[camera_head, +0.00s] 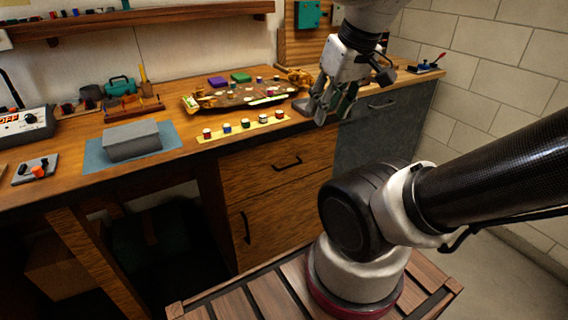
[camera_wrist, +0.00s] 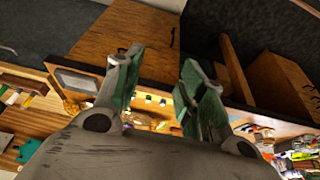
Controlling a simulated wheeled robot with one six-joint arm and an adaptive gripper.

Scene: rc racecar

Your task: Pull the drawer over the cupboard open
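The wooden drawer (camera_head: 250,169) is closed, flush in the bench front, with a dark bar handle (camera_head: 287,162) at its middle. The wooden cupboard (camera_head: 275,220) is below it, with a vertical dark handle (camera_head: 245,228) near its left edge. My gripper (camera_head: 332,112) hangs fingers-down near the bench's front edge, up and to the right of the drawer handle and apart from it. In the wrist view my gripper (camera_wrist: 160,62) is open, with nothing between its fingers. The cupboard front (camera_wrist: 120,38) shows beyond them; the fingers hide part of the drawer front.
A grey drawer with its own handle (camera_head: 382,104) is to the right. A row of paint pots (camera_head: 245,124), a tray (camera_head: 240,94) and a grey box (camera_head: 132,140) stand on the bench. My arm crosses the lower right of the head view.

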